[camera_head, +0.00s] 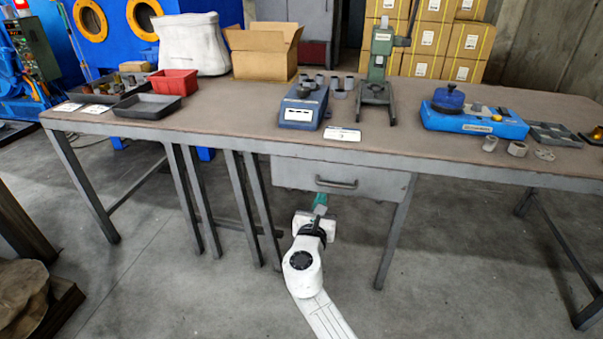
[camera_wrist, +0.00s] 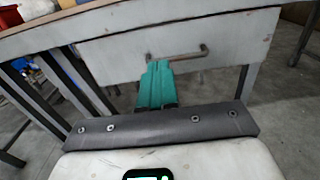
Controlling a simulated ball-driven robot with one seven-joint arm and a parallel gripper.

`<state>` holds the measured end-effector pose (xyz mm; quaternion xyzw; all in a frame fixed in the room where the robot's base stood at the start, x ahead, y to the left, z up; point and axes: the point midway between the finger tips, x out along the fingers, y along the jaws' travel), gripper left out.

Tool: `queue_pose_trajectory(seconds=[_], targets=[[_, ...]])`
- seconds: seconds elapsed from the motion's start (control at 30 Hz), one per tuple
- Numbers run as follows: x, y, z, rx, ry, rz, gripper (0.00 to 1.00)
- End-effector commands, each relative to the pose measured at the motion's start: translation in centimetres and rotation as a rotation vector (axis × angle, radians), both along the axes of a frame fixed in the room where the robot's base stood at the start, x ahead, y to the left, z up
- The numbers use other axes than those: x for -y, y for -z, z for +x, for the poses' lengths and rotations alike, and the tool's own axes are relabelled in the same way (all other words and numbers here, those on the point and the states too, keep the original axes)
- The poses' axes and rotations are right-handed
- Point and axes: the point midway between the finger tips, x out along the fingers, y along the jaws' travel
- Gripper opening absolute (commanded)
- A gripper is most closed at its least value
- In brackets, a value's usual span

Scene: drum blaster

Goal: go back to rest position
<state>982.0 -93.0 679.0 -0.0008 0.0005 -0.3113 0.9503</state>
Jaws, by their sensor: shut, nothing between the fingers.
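My gripper (camera_head: 320,201) shows at the end of my white arm, low in front of the workbench. Its green fingers are together with nothing between them, and they also show in the wrist view (camera_wrist: 157,86). They point toward the grey drawer (camera_head: 341,180) under the tabletop. The drawer looks shut. Its dark handle (camera_head: 337,184) lies just beyond the fingertips; in the wrist view the handle (camera_wrist: 178,57) shows right behind them. I cannot tell whether the fingers touch it.
The workbench top (camera_head: 220,115) carries a blue device (camera_head: 303,105), a green press (camera_head: 378,65), a larger blue device (camera_head: 470,118), an open cardboard box (camera_head: 263,52) and a red bin (camera_head: 174,82). Bench legs (camera_head: 390,235) stand on both sides of my arm. The concrete floor (camera_head: 450,280) in front is clear.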

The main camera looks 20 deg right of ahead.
Motion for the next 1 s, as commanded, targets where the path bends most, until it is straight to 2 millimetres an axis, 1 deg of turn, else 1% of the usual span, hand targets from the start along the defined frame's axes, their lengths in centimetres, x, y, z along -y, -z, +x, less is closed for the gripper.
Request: queue_pose_trajectory(seconds=[0.17,0.27,0.33,0.37,0.4,0.47,0.5,0.57,0.6,0.63,0.67,0.7,0.73,0.77,0.8,0.9,1.0], targets=[[-0.1,0.0,-0.1,0.000,0.000,0.000,0.00],[1.2,0.7,-1.9,0.042,0.048,0.103,0.00],[2.8,1.8,-4.3,0.102,0.117,0.250,0.00],[3.6,2.4,-5.7,0.136,0.156,0.330,0.00],[4.7,3.4,-7.7,0.185,0.214,0.446,0.00],[6.2,5.1,-11.1,0.264,0.318,0.635,0.00],[7.1,6.4,-13.5,0.317,0.393,0.759,0.00],[8.0,8.4,-17.1,0.393,0.510,0.941,0.00],[8.2,9.7,-19.5,0.441,0.592,1.058,0.00],[8.3,10.6,-21.3,0.474,0.656,1.141,0.00],[8.3,11.5,-23.1,0.507,0.721,1.223,0.00],[8.1,12.6,-25.4,0.548,0.812,1.328,0.00],[7.8,13.4,-27.2,0.575,0.881,1.400,0.00],[7.4,14.1,-28.8,0.600,0.949,1.468,0.00],[6.8,14.8,-30.8,0.628,1.039,1.549,0.00],[4.9,15.9,-35.2,0.676,1.246,1.707,0.00],[3.0,16.3,-38.8,0.699,1.428,1.813,0.00]])
